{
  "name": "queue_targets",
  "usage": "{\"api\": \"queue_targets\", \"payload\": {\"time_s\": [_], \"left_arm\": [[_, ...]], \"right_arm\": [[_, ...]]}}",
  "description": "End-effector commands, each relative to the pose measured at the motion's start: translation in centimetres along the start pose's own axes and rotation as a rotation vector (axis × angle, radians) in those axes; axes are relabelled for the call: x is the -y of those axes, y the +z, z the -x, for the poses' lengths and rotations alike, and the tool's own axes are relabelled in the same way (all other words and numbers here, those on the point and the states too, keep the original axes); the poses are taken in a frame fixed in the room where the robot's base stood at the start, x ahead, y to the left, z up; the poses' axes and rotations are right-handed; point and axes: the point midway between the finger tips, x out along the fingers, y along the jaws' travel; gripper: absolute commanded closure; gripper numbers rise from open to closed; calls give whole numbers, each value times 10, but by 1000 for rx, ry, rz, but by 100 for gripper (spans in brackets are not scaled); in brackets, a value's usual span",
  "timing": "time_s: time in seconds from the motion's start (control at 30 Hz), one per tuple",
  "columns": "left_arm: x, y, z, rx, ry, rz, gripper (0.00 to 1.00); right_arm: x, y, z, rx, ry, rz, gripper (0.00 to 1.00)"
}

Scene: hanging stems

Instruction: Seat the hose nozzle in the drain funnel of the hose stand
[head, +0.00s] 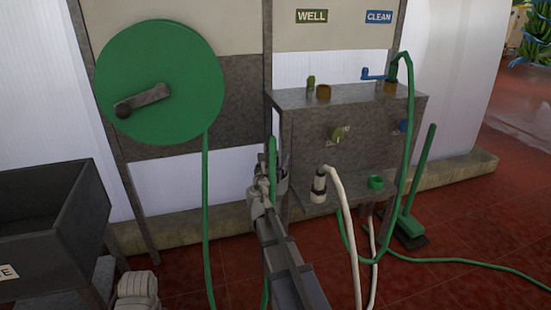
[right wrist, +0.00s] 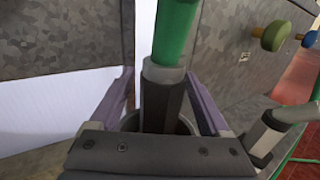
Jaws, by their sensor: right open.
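The hose nozzle (right wrist: 161,100) is a dark barrel with a grey collar on the end of a green hose (right wrist: 175,30). In the right wrist view it stands nearly upright between the two spread fingers of my right gripper (right wrist: 159,80). Its lower end goes down inside a round grey rim, which looks like the drain funnel (right wrist: 187,127); how deep it sits is hidden by the gripper body. In the head view my right gripper (head: 268,182) is at the left end of the hose stand (head: 350,97), around the green hose (head: 272,155). My left gripper is not in view.
A white hose (head: 346,225) with a black-and-white nozzle (head: 319,184) stands on the stand's shelf, close to my right gripper. A green reel (head: 160,82) hangs at the left above a dark trough (head: 50,215).

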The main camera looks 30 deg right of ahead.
Motion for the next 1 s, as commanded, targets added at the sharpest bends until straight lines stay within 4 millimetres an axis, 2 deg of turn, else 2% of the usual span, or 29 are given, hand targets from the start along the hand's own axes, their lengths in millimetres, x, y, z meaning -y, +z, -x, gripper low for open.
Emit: {"api": "queue_targets", "payload": {"time_s": [0.17,0.53,0.63,1.0], "left_arm": [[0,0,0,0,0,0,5],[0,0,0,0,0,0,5],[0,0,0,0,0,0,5],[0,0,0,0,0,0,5]], "right_arm": [[0,0,17,0,2,0,20],[1,0,73,0,2,0,20],[0,0,77,0,1,0,20],[0,0,74,0,0,0,20]]}}
